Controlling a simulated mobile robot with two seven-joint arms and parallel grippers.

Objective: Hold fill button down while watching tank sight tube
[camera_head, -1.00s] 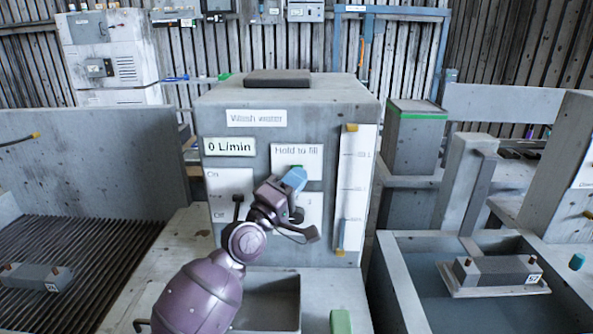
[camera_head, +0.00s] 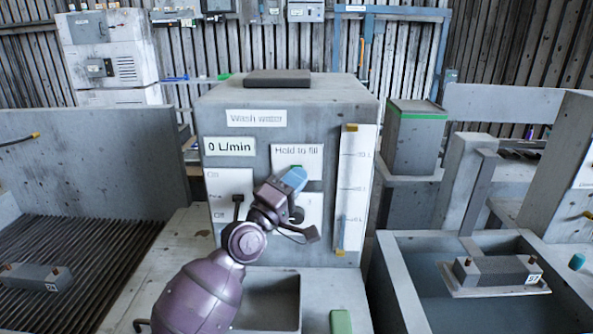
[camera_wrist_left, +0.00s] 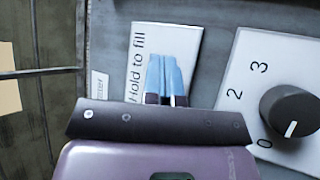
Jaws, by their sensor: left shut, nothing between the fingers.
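The white "Hold to fill" plate (camera_head: 297,156) is on the front of the grey wash water tank (camera_head: 352,95). My left gripper (camera_head: 293,179) is shut and empty, its blue fingertips in front of the lower part of this plate. In the left wrist view the fingertips (camera_wrist_left: 165,78) overlap the plate (camera_wrist_left: 146,50) beside its lettering. The fill button is hidden behind them, so I cannot tell whether it is pressed. The sight tube (camera_head: 346,190) stands upright on a white scale at the panel's right, with orange end fittings. Its lower part looks bluish. My right gripper is out of view.
The flow display (camera_head: 229,147) reads 0 L/min. A dark lever (camera_head: 238,203) is left of my gripper. A black dial (camera_wrist_left: 290,110) shows close by in the left wrist view. A water basin (camera_head: 400,280) is at the right, a ribbed tray (camera_head: 100,255) at the left.

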